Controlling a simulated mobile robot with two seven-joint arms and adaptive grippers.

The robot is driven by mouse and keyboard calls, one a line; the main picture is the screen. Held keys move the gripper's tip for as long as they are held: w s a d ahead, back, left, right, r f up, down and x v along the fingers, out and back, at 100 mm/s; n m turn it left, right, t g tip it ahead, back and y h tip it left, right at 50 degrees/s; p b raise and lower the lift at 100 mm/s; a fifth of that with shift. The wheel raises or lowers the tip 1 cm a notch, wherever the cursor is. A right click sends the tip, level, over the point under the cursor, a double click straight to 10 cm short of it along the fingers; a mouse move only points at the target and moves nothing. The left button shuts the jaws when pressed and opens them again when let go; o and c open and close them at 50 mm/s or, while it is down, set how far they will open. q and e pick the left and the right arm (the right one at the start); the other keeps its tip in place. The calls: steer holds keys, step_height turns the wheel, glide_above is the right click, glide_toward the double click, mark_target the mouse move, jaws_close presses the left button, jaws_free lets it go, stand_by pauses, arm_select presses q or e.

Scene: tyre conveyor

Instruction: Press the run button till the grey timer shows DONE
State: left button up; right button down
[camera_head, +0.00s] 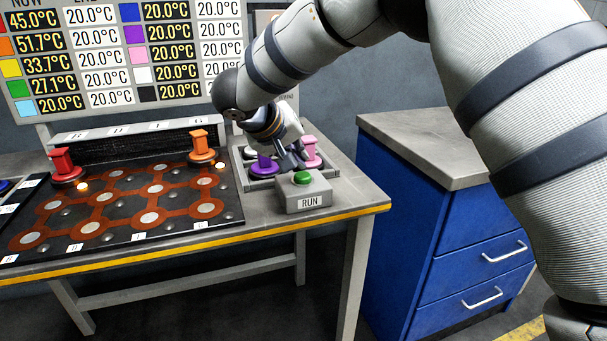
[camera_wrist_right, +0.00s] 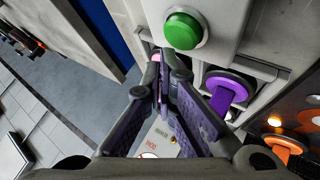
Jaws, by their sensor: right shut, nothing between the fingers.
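The green run button (camera_head: 302,178) sits on a grey box labelled RUN (camera_head: 310,202) at the table's front right corner. The button also shows at the top of the right wrist view (camera_wrist_right: 183,30). My right gripper (camera_head: 297,158) is shut and empty. In the head view it is just behind the button, among the coloured pegs. In the right wrist view its fingertips (camera_wrist_right: 161,66) appear apart from the button. I cannot make out a grey timer or the word DONE; my right arm hides part of the panel behind. My left gripper is out of view.
A purple peg (camera_head: 264,165) and a pink peg (camera_head: 311,151) stand close to the right gripper. A black board (camera_head: 120,237) with red (camera_head: 62,163) and orange (camera_head: 201,144) pegs lies left. A temperature display (camera_head: 130,60) stands behind. A blue cabinet (camera_head: 400,245) is right.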

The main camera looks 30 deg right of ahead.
mark_target(299, 174)
step_height(299, 174, up, 3)
steer(key=shift+f, duration=0.15)
steer(key=shift+r, duration=1.15)
